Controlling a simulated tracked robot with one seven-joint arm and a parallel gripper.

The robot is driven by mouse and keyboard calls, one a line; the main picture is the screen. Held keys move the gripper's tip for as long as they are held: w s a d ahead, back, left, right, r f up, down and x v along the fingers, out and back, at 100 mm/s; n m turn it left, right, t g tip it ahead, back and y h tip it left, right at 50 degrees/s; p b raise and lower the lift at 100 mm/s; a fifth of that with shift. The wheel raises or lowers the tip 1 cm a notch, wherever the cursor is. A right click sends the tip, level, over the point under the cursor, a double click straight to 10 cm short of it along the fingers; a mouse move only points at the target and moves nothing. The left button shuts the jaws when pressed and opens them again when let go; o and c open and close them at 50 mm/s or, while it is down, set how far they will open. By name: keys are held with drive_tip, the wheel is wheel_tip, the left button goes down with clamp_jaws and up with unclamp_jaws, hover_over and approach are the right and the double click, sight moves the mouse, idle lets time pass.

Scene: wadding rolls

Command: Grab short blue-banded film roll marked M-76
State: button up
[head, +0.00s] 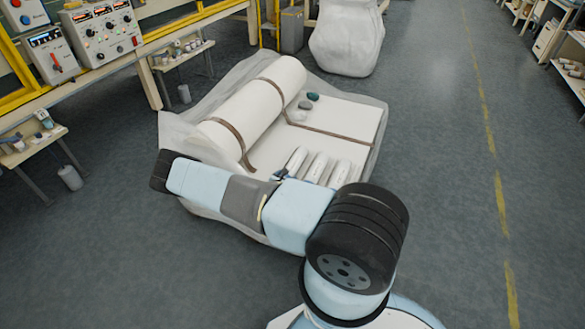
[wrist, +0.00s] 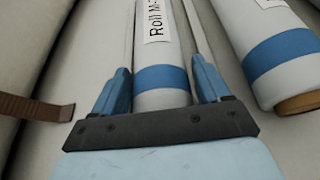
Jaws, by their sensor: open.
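In the wrist view a white film roll (wrist: 162,100) with a blue band lies lengthwise between my fingers. Its label reads "Roll M-7", and the rest of the number is cut off by the frame edge. My gripper (wrist: 161,76) is open, with one blue finger on each side of this roll at the band. I cannot tell whether either finger touches it. In the head view several short white rolls (head: 317,168) lie side by side on the pale bed, and my gripper (head: 281,174) is at the left end of the row, partly hidden by my arm.
A second blue-banded roll (wrist: 277,60) with a brown core lies close at right. A large white wadding roll (head: 257,103) with brown straps (wrist: 40,108) lies to the left. Small dark and grey objects (head: 309,100) sit on the bed's far part. A wrapped white bundle (head: 346,40) stands behind.

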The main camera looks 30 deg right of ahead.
drive_tip(key=shift+w+d+f, duration=0.1)
drive_tip(key=shift+w+d, duration=0.1)
drive_tip(key=c, duration=1)
drive_tip(key=shift+c, duration=0.6)
